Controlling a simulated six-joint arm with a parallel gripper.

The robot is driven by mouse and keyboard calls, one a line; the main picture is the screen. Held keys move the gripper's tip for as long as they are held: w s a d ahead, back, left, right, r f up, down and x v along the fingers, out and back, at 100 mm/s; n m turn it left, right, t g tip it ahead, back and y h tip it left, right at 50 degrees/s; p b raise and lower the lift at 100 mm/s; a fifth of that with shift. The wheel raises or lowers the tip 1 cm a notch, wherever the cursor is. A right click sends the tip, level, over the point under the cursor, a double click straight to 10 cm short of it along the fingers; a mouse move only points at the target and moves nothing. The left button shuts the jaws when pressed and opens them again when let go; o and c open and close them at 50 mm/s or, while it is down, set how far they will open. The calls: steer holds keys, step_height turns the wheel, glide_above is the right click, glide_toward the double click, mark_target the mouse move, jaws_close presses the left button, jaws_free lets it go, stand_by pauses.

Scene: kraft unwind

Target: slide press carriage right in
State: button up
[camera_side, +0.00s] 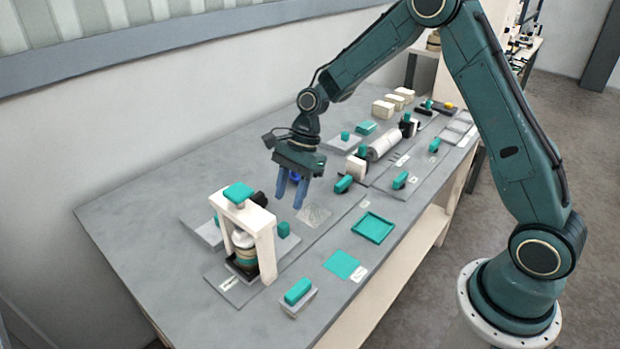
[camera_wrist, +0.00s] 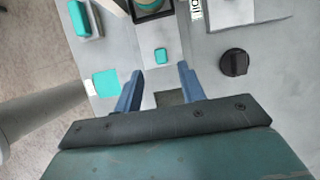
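The press (camera_side: 263,236) is a white frame with a teal top, standing on a grey plate near the left of the table. Under it is a dark carriage (camera_side: 240,266) carrying a pale, banded round stack; the frame partly hides it. A small teal block (camera_side: 283,229), which looks like the carriage handle, stands on the gripper's side of the press. It also shows in the wrist view (camera_wrist: 161,56), just beyond and between my fingertips. My gripper (camera_side: 290,204) points down with its blue fingers apart and empty, above the table and right of the press. The carriage's exact seating is hidden.
A teal block on a small pad (camera_side: 298,291), a flat teal square (camera_side: 342,264) and a teal tray (camera_side: 372,227) lie along the front. A black knob (camera_wrist: 234,62) stands near the press. A white roll (camera_side: 384,143) and several teal-handled parts stand farther back.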

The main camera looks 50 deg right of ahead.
steer(key=shift+v, duration=2.55)
steer(key=shift+a+r, duration=0.1)
steer(key=s+r+n+t+h, duration=0.3)
steer(key=s+r+n, duration=0.6)
steer(key=s+r, duration=0.35)
steer(key=s+d+r+n+t+h, duration=0.1)
steer(key=s+d+r+n+t, duration=0.1)
steer(key=s+n, duration=0.7)
steer(key=shift+s+d+r+t+h, duration=0.35)
steer(key=shift+s+r, duration=0.2)
steer(key=shift+s, duration=2.8)
steer(key=shift+c, duration=0.2)
